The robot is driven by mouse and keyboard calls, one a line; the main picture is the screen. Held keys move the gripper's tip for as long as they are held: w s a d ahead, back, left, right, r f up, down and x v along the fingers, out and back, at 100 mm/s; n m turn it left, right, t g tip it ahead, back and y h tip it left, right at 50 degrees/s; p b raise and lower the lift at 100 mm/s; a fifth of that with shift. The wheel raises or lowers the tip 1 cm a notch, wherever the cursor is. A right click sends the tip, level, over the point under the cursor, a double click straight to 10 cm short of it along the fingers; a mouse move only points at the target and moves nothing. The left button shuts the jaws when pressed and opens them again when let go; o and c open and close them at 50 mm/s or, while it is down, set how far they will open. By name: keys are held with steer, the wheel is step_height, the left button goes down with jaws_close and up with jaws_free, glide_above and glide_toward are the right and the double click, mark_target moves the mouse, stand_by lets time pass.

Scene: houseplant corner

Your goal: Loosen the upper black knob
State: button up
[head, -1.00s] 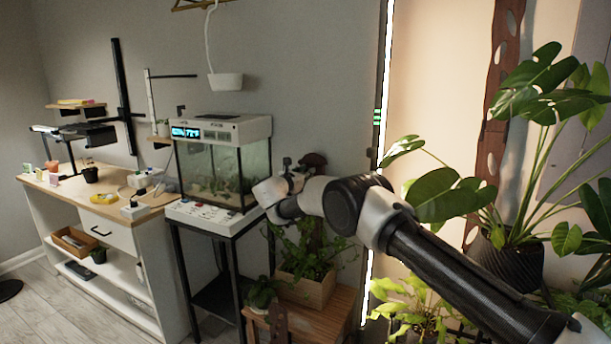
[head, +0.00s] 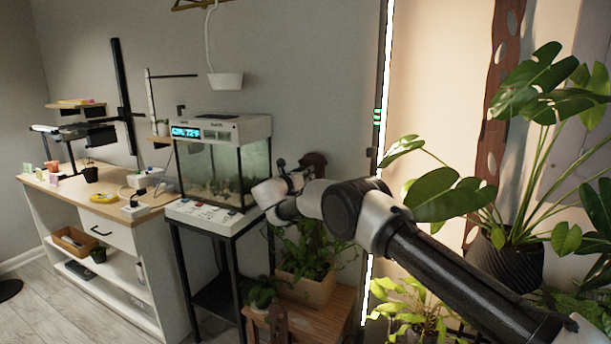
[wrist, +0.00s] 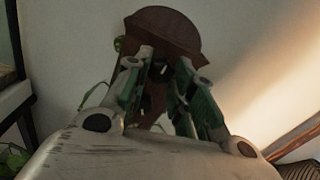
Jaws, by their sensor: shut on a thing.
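In the wrist view, the upper black knob (wrist: 160,71) sits on a brown wooden post (wrist: 166,29) with a rounded top. My gripper (wrist: 164,62) is shut on this knob, with one green-and-grey finger on each side. The fingers hide part of the knob. A second dark knob (wrist: 146,102) shows lower on the post, between the fingers. In the head view, the post's top (head: 315,160) stands just behind my gripper (head: 299,168). The knobs cannot be made out there.
A fish tank (head: 222,170) on a black stand is left of my gripper. A leafy plant in a wooden box (head: 306,289) stands below it on a wooden stool (head: 337,314). Large monstera leaves (head: 449,200) are close to my arm on the right.

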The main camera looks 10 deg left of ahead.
steer(key=shift+f, duration=0.2)
steer(key=o, duration=1)
steer(key=shift+r, duration=0.1)
steer(key=shift+o, duration=0.2)
steer(key=v, duration=1.2)
steer(key=shift+s, duration=0.1)
